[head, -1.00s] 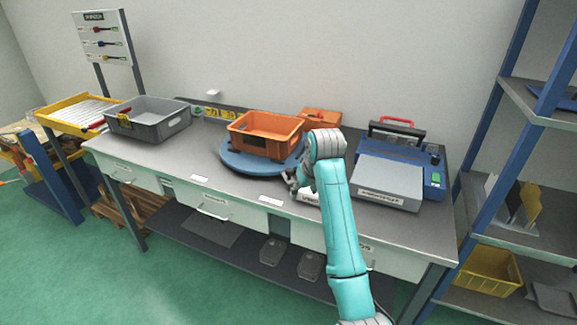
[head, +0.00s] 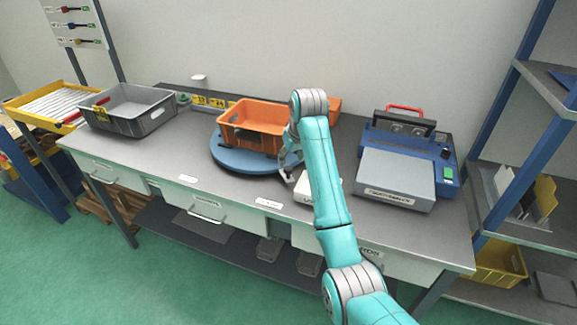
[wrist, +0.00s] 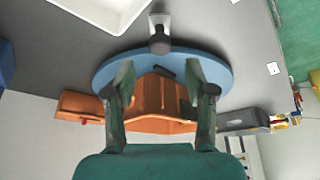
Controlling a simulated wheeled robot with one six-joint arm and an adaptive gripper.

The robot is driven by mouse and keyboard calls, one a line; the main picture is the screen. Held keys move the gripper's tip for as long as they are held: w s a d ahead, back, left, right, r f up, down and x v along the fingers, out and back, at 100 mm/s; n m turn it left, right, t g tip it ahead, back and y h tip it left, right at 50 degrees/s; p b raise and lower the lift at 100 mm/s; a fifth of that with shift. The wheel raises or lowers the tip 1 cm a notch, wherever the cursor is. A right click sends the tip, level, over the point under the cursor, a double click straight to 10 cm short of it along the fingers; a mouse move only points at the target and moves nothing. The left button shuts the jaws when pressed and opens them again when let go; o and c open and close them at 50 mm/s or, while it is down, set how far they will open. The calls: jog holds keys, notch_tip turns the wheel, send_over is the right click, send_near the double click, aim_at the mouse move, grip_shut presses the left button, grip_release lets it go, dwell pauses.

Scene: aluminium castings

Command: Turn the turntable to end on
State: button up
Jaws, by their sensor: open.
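The turntable (head: 228,160) is a round blue disc on the bench, and it also shows in the wrist view (wrist: 108,72). An orange crate (head: 250,118) stands on it and shows upturned in the wrist view (wrist: 150,98). A dark knob with a pale plate (wrist: 159,42) sits at the turntable's rim, beyond my fingertips in the wrist view. My gripper (wrist: 156,72) is open, its two fingers apart over the disc with nothing seen held between them. In the head view my gripper (head: 290,165) is at the turntable's right front edge, partly hidden by my arm.
A grey crate (head: 160,117) stands at the bench's left. A blue machine with a grey lid (head: 395,178) stands at the right. A white tray (head: 304,190) lies close to my gripper. A blue shelf rack borders the right.

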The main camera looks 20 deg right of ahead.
aim_at(289, 168)
jog(key=x, duration=0.5)
jog(key=shift+w+f, duration=0.1)
jog(key=shift+f, duration=0.3)
grip_shut()
